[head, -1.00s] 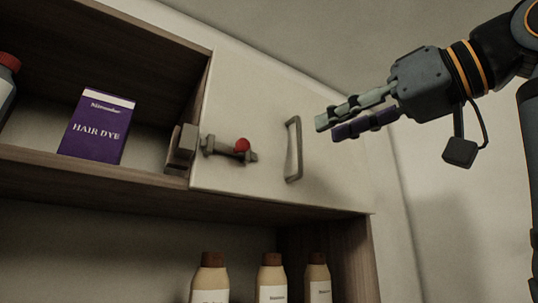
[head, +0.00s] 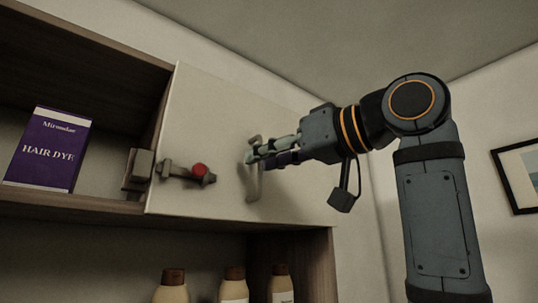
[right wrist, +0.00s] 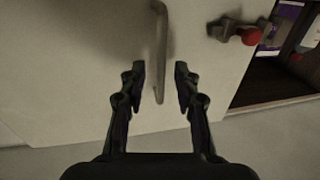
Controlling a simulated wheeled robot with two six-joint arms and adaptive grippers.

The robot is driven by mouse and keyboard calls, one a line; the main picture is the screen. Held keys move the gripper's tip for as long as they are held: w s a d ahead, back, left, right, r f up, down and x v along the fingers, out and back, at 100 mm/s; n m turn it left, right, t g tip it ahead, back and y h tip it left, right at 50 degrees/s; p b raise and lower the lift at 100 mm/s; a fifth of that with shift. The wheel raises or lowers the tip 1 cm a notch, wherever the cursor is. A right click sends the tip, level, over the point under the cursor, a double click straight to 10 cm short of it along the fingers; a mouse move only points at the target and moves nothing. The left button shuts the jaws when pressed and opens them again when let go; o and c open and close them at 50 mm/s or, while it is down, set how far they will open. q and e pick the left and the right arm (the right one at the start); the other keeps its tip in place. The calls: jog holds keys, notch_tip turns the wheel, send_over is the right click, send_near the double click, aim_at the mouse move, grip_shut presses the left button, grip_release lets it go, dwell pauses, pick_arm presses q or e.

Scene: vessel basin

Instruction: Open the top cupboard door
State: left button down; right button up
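The top cupboard door (head: 225,160) is a pale panel, and it looks closed. A grey vertical bar handle (head: 254,187) stands on it; the handle also shows in the right wrist view (right wrist: 160,35). My right gripper (head: 251,157) is at the handle, partly covering it. In the right wrist view its fingers are apart, one on each side of the handle's end, with gaps and no clear contact. My left gripper is not in view.
A purple hair dye box (head: 48,150) stands in the open compartment left of the door. Several bottles (head: 233,286) stand on the shelf below. A framed picture (head: 521,175) hangs on the right wall. The space right of the door is clear apart from my arm.

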jog(key=shift+w+a, duration=0.15)
jog(key=shift+a, duration=0.1)
jog(key=c, duration=0.5)
grip_shut()
jog(key=shift+d, duration=0.1)
